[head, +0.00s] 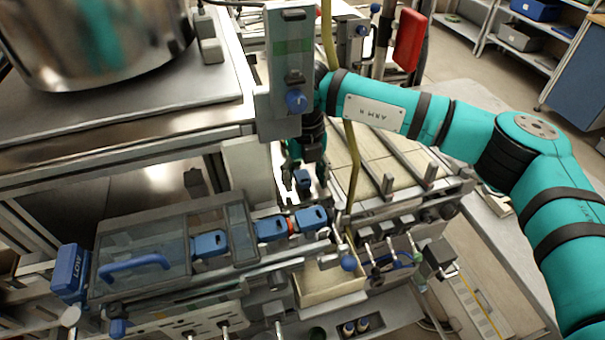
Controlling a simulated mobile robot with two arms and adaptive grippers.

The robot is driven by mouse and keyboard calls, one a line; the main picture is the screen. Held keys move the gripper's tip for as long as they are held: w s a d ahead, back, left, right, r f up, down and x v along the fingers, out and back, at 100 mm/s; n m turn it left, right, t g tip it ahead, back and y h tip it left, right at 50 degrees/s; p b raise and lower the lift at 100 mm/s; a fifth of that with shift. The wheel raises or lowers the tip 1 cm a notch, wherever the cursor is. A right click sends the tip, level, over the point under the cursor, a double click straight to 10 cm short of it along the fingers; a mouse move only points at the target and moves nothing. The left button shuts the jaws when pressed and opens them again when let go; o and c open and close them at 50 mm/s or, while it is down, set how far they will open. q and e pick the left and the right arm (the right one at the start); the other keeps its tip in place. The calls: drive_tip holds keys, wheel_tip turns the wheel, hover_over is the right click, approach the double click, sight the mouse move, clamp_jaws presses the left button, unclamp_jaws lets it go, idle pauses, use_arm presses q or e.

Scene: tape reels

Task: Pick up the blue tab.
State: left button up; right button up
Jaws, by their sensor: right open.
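My right gripper (304,172) points down behind the grey post, at the end of the teal arm that comes in from the right. It is open. A small dark-blue piece (303,181) shows at its fingertips; I cannot tell whether it is a tab or part of the gripper. Below it, blue tab-like blocks sit in a row along the machine's track: one at the right end (312,217), one beside it (270,229) and one by the clear cover (209,243). I cannot tell which one is the task's tab. My left gripper is out of view.
The grey upright post (289,75) with a blue knob stands just left of the gripper. A clear cover with a blue handle (134,264) lies left of the track. An open tan bin (328,281) is below. A large metal drum (95,40) stands upper left.

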sight(304, 180)
drive_tip(key=shift+c, duration=0.3)
drive_tip(key=c, duration=0.7)
drive_tip(key=shift+c, duration=0.2)
drive_tip(key=shift+r+b, duration=0.4)
drive_tip(key=shift+r, duration=0.05)
wheel_tip(304, 180, up, 2)
drive_tip(key=shift+r+b, duration=0.25)
drive_tip(key=shift+b, duration=0.6)
drive_tip(key=s+d+r+b, duration=0.1)
drive_tip(key=s+d+b, duration=0.4)
drive_tip(key=s+d, duration=0.5)
drive_tip(key=shift+s+d+r, duration=0.3)
drive_tip(key=shift+s+d, duration=0.05)
drive_tip(key=shift+d, duration=0.65)
